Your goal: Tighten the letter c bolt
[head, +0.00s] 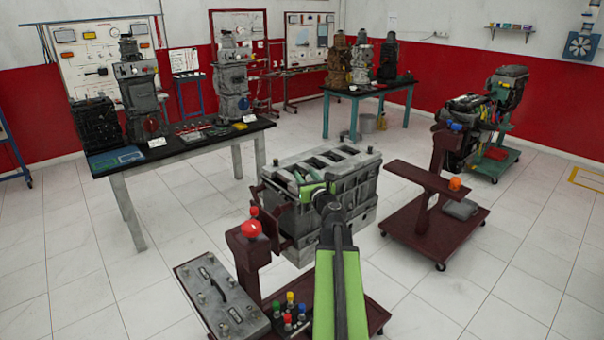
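A grey engine block (345,205) with open cylinder bores is mounted on a dark red wheeled stand (246,262) in the middle of the head view. My green and grey arm reaches up from the bottom edge to the block's near top edge. My gripper (312,190) is at that edge, over or beside the bores; its fingers are too small and too covered by the arm to tell open from shut, or whether they touch the block. No letter c or bolt marked with it can be made out. Part of the block's near face is hidden behind my arm.
A grey plate with a handle (222,296) lies left of the stand. Several coloured-topped pieces (290,312) stand beside it. Another red stand (435,215) is to the right. A workbench with engines (185,138) is at the left. White floor is free between them.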

